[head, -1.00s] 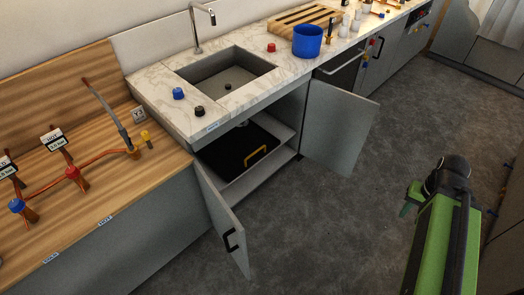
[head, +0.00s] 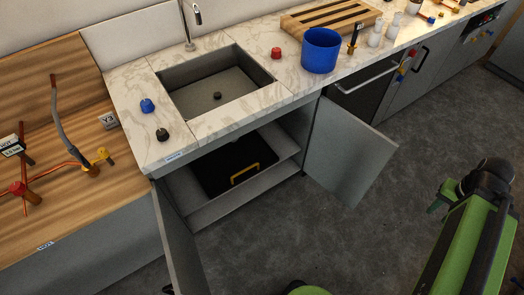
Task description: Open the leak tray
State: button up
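The leak tray (head: 211,182) is a black, flat piece with a yellow handle (head: 245,174) on its front edge. It lies inside the grey cabinet under the sink, between two open doors, the left door (head: 180,245) and the right door (head: 345,150). The tray's back part is hidden under the counter. My green and black arm is at the right, well apart from the tray. My gripper's fingers cannot be made out clearly. A rounded green part shows at the bottom edge, in front of the cabinet.
The sink (head: 180,98) is set in the marble counter above. A blue bucket (head: 320,50), a red knob (head: 276,53), a blue knob (head: 147,105) and a black knob (head: 162,134) stand on it. The dark floor (head: 330,235) before the cabinet is clear.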

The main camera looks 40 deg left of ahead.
aim_at(221, 169)
jog(key=u, duration=0.05)
jog(key=i, duration=0.35)
jog(key=u, duration=0.4)
jog(key=k, duration=0.15)
jog(key=u, duration=2.95)
jog(key=k, duration=0.6)
jog(key=z, duration=0.4)
jog(key=i, duration=0.75)
jog(key=u, duration=0.25)
